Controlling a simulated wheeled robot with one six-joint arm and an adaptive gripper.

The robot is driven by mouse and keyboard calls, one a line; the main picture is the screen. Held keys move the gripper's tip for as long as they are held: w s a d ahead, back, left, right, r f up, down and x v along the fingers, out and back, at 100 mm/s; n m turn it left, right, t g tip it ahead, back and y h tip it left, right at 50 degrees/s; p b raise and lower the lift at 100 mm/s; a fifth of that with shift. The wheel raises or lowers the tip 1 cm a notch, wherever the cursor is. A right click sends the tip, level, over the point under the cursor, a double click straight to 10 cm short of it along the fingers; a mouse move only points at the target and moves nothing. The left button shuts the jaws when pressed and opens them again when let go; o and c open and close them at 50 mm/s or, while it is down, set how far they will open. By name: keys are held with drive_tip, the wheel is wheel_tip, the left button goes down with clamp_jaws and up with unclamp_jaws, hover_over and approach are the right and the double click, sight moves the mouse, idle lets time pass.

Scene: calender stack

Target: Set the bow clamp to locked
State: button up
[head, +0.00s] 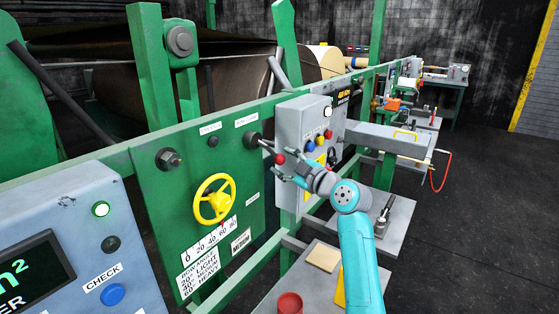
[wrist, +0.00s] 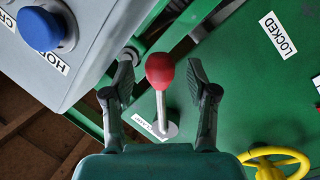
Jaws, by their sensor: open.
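The bow clamp is a lever with a red knob (wrist: 160,69) on a pale metal stem, standing out from the green panel (wrist: 235,105). A partly readable label lies by its base. A white LOCKED label (wrist: 277,35) is on the panel at the upper right of the wrist view. My gripper (wrist: 161,82) is open, with one finger on each side of the red knob and a gap showing on both sides. In the head view the red knob (head: 281,159) shows between the fingers of my gripper (head: 284,160), and the dark lever hub (head: 253,140) is behind.
A yellow handwheel (head: 214,200) is on the green panel, left of the lever. A grey control box (head: 290,125) with coloured buttons stands close beside my gripper. Its blue button (wrist: 39,28) shows in the wrist view. Open floor (head: 470,200) lies to the right.

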drive_tip(key=shift+x, duration=1.2)
clamp_jaws()
